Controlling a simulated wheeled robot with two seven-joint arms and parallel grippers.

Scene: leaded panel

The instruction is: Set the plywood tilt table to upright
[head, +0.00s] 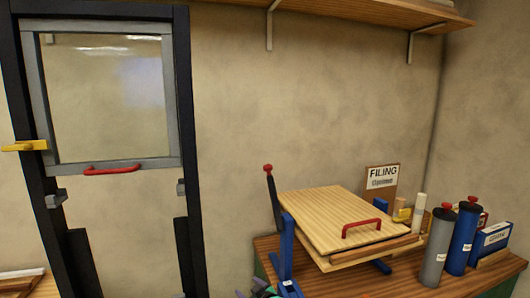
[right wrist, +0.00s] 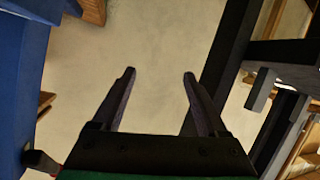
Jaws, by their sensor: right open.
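The plywood tilt table (head: 325,213) stands on the wooden bench at the right of the head view. Its board lies low, nearly flat with a slight slope, over a lower board. A red handle (head: 361,228) is fixed near its front edge. A black lever with a red knob (head: 268,168) and a blue upright (head: 286,250) stand at its left side. My right gripper (head: 250,290) barely shows at the bottom edge, left of the table and apart from it. In the right wrist view its two dark fingers (right wrist: 159,75) are spread and empty. My left gripper is out of view.
A dark frame holds a grey sash (head: 174,110) with a red handle and yellow latch (head: 24,146). Grey (head: 437,246) and blue (head: 463,238) bottles and a blue box (head: 490,243) crowd the bench's right. A shelf (head: 350,14) hangs above; the wall between is clear.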

